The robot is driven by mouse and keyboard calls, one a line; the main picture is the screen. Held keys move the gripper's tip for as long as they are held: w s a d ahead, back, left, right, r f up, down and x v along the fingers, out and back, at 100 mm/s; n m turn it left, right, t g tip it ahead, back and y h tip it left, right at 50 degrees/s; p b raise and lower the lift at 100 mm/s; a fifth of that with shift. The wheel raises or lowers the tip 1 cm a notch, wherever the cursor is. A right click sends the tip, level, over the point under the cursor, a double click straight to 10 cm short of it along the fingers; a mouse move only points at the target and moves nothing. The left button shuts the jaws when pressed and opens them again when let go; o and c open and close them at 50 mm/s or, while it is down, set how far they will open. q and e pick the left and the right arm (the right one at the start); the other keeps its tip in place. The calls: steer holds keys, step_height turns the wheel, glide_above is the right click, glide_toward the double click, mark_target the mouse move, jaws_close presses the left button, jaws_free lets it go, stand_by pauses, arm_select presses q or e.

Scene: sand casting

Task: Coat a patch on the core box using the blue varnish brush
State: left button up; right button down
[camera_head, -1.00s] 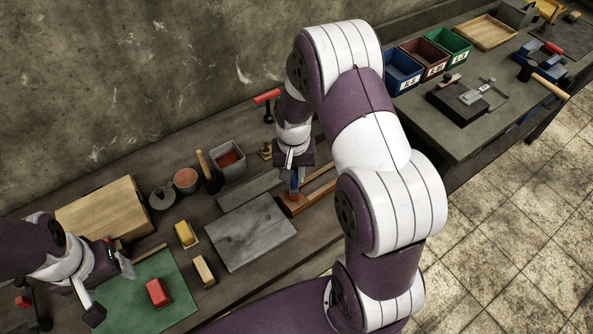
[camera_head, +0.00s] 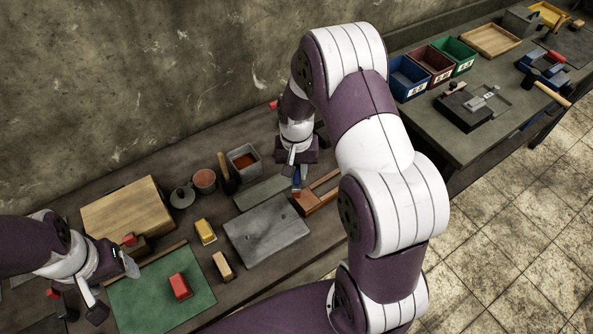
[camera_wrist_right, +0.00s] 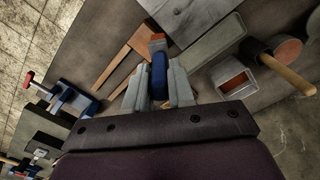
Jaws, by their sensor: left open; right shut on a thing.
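My right gripper (camera_head: 298,187) is shut on the blue brush (camera_head: 297,178) above the bench. The brush is beside a reddish-brown wooden frame (camera_head: 309,204) and the back edge of a grey slab (camera_head: 265,232); contact cannot be told. No part is clearly labelled as the core box; the grey slab and the wooden frame lie nearest. My left gripper (camera_head: 114,289) is open and empty by the green mat (camera_head: 130,306).
A red block (camera_head: 180,286) lies on the mat. A yellow block (camera_head: 205,231), a tan block (camera_head: 222,266) and a wooden board (camera_head: 125,213) are nearby. A grey tub (camera_head: 243,160) and mallet (camera_head: 226,172) stand behind. Coloured bins (camera_head: 410,80) stand on the right bench.

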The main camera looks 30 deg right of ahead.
steer(key=shift+a+r+p, duration=0.25)
steer(key=shift+r+p, duration=0.3)
steer(key=shift+r, duration=0.75)
steer(key=shift+d, duration=0.15)
